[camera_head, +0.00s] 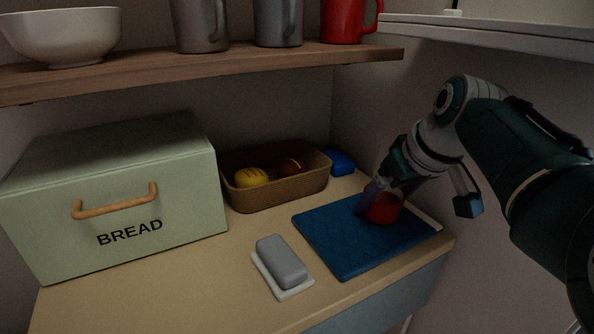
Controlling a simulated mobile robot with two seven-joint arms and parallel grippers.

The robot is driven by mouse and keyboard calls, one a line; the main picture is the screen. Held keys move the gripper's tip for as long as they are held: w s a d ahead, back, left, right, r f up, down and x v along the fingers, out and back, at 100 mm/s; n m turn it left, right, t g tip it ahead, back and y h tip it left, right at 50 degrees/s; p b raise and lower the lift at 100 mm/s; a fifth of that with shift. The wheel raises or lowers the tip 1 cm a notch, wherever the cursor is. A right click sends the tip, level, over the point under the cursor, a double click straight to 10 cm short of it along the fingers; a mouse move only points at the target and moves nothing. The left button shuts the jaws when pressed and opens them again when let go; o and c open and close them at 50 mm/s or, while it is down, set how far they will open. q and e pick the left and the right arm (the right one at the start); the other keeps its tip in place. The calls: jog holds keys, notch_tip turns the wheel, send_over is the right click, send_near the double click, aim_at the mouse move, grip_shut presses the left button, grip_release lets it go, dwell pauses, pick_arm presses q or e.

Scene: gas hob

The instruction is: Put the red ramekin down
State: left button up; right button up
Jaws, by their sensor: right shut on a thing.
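The red ramekin (384,210) is over the right part of a blue quilted mat (345,243) on the wooden counter. My right gripper (376,199) is shut on the ramekin, reaching down to it from the upper right. The fingers cover part of the ramekin's left side and rim. I cannot tell whether the ramekin's base touches the mat or hangs just above it. My left gripper is not in view.
A grey butter dish (282,262) stands left of the mat. A brown basket (277,187) with food and a green bread box (120,200) stand behind. A blue object (342,163) lies near the back wall. A shelf (200,68) with a bowl and mugs hangs above.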

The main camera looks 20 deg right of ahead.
jog(key=shift+f, duration=0.2)
jog(key=o, duration=1.3)
jog(key=shift+r, duration=0.1)
